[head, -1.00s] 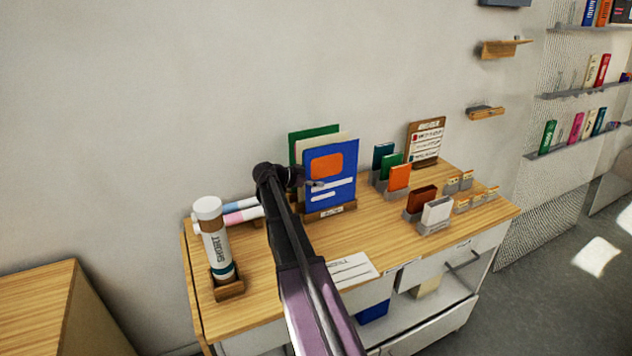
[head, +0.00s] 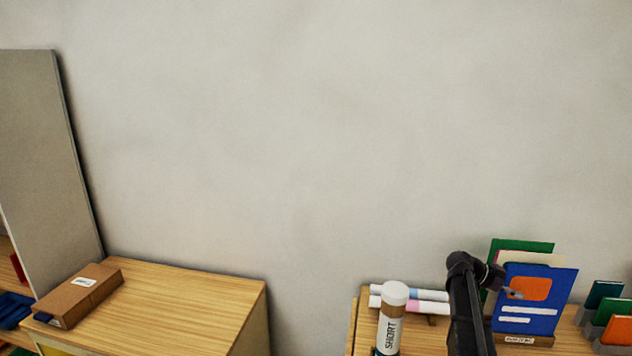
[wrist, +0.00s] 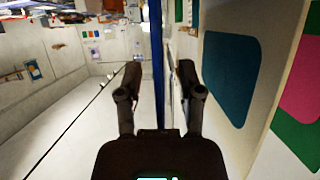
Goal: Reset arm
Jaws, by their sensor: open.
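My gripper (head: 510,293) is at the left side of the blue folder (head: 550,315) in the head view. The folder stands upright in a wooden holder (head: 525,341) on the right table. In the wrist view, the two dark fingers of my gripper (wrist: 160,76) are apart. The thin blue edge of a folder (wrist: 157,40) runs upright between them. Whether either finger touches it cannot be told. My dark arm comes up from the bottom of the head view, in front of the table.
A white tube marked SHORT (head: 391,320) stands left of my arm, beside rolled tubes (head: 420,300). Green and cream folders stand behind the blue one. Small card holders (head: 605,318) are at the right. A left table (head: 185,300) carries a brown box (head: 78,295). Bare wall lies behind.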

